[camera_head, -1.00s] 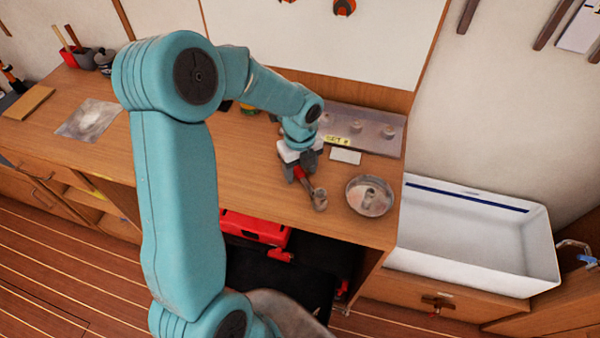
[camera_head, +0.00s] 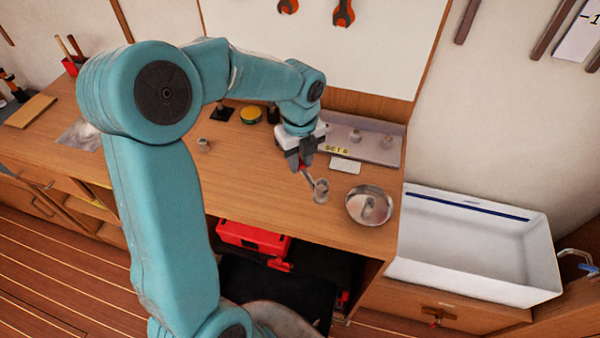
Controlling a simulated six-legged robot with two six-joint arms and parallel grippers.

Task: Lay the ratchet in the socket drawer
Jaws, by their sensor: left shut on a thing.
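My left gripper (camera_head: 303,165) points down over the right part of the workbench, shut on the ratchet. The ratchet (camera_head: 309,180) has a red handle, mostly hidden by the jaws. Its grey metal head (camera_head: 321,190) sticks out toward the front right, left of the round dish; I cannot tell whether it touches the bench or hangs just above it. Compartments with light dividers (camera_head: 95,197) show in the bench front at the left, partly behind my arm; I cannot tell whether this is the socket drawer. My right gripper is not in view.
A round metal dish (camera_head: 369,206) holds a small part. A grey tray (camera_head: 385,150) with socket-like pieces stands behind, with a white card (camera_head: 345,164) before it. A small metal piece (camera_head: 203,145) stands on the bench (camera_head: 245,180). A red toolbox (camera_head: 253,238) sits below.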

